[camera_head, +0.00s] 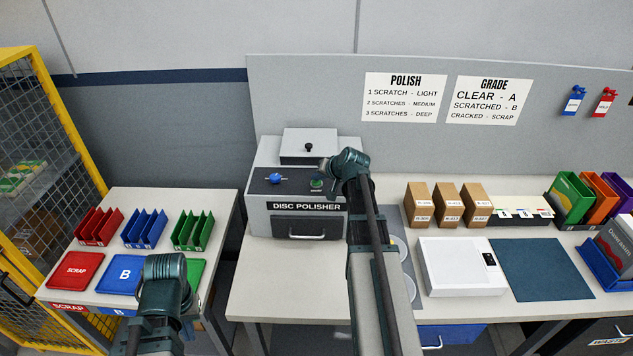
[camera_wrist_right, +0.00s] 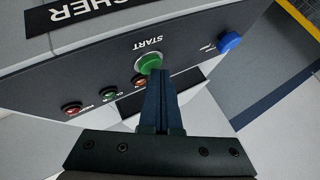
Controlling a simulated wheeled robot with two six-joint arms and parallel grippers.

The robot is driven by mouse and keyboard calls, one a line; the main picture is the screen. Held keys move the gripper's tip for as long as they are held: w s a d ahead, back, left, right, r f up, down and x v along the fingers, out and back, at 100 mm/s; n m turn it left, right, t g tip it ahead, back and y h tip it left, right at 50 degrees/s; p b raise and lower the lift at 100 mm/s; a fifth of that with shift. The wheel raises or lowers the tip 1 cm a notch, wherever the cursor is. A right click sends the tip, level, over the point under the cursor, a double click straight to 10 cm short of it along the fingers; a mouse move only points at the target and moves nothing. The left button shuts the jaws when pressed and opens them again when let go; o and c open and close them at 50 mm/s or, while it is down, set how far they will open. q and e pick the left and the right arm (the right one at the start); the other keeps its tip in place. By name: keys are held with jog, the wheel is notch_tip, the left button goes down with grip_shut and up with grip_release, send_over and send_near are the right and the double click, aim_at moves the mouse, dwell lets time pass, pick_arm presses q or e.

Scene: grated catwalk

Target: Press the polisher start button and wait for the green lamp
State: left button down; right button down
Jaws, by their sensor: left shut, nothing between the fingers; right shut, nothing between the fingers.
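The grey disc polisher (camera_head: 259,215) stands on the middle bench. Its green start button (camera_wrist_right: 148,64), marked START, also shows on the panel in the head view (camera_head: 317,184). My right gripper (camera_wrist_right: 163,72) is shut and empty, with its fingertips at the button's lower edge; I cannot tell whether they touch or press it. Small red (camera_wrist_right: 73,107), green (camera_wrist_right: 108,98) and amber (camera_wrist_right: 138,81) lamps sit in a row beside the button. The amber lamp is partly hidden by the fingers, and no clear glow shows. My left gripper (camera_head: 165,272) is shut and empty over the left table.
A blue knob (camera_wrist_right: 230,43) is on the same panel. Red (camera_head: 75,270) and blue (camera_head: 122,273) mats and small racks lie on the left table. Right of my right arm are brown boxes (camera_head: 446,207), a white device (camera_head: 461,267) and a dark mat (camera_head: 542,269).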

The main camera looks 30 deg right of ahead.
aim_at(318, 183)
jog(key=shift+f+b, duration=0.35)
jog(key=shift+f, duration=0.1)
jog(key=shift+r, duration=0.2)
dwell(0.4)
jog(key=shift+r+p, duration=1.05)
jog(key=shift+p, duration=0.2)
jog(key=shift+r, duration=0.1)
notch_tip(318, 183, up, 5)
jog(key=p, duration=0.5)
